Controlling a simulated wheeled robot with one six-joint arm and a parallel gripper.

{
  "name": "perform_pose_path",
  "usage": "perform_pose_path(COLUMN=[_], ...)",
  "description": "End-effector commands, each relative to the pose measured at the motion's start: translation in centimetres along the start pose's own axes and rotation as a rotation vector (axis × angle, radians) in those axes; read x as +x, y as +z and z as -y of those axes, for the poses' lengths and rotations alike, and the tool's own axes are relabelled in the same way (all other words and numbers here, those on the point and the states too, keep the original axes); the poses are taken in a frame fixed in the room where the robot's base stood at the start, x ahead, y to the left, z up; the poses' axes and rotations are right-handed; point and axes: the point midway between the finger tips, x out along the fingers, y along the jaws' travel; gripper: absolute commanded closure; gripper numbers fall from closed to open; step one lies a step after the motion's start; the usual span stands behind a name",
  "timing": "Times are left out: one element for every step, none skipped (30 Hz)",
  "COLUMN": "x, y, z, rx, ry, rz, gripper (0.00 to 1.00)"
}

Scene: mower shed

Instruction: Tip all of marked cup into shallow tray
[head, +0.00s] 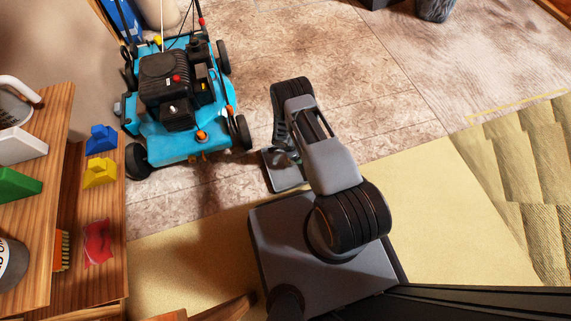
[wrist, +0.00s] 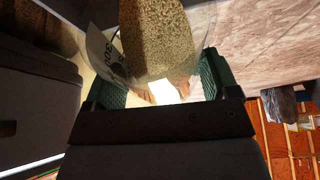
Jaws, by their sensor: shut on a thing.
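The marked cup (wrist: 102,45) is clear, with printed figures on its wall, and holds tan grains (wrist: 158,35). In the wrist view it is at the top centre, partly cut off by the frame edge. My gripper (wrist: 160,78) is shut on the cup, with green pads on either side of it. In the head view my arm hides most of the gripper, and I cannot make out the cup there. I cannot clearly identify the shallow tray in either view.
A blue mower (head: 175,105) stands on the tiled floor. At left, a wooden bench (head: 52,125) carries white and green items. A lower shelf (head: 85,275) holds blue and yellow pieces, a red item and a brush.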

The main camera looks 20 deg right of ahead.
Motion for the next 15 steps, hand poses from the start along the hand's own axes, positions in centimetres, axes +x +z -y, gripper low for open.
perform_pose_path(x=[-0.04, -0.05, -0.07, -0.08, -0.09, -0.1, -0.11, -0.12, -0.13, -0.14, -0.15, -0.17, -0.18, -0.19, -0.21], y=[0.02, 0.02, 0.03, 0.03, 0.04, 0.05, 0.05, 0.05, 0.06, 0.07, 0.07, 0.08, 0.08, 0.08, 0.09], z=[0.03, 0.03, 0.03, 0.03, 0.03, 0.03, 0.03, 0.03, 0.03, 0.02, 0.02, 0.02, 0.02, 0.02, 0.02], rx=[0.0, 0.0, 0.0, 0.0, 0.0, 0.0, 0.0, 0.0, 0.0, 0.0, 0.0, 0.0, 0.0, 0.0, 0.0], ry=[-0.001, 0.0, 0.0, 0.0, 0.0, 0.0, 0.0, 0.0, 0.0, 0.0, 0.0, 0.0, 0.0, 0.0, 0.0], rz=[-0.004, -0.006, -0.008, -0.009, -0.01, -0.012, -0.014, -0.015, -0.017, -0.018, -0.02, -0.022, -0.024, -0.026, -0.029], gripper=[0.52, 0.52, 0.52, 0.52, 0.52, 0.52, 0.52, 0.52, 0.52, 0.52, 0.52, 0.52, 0.52, 0.52, 0.52])
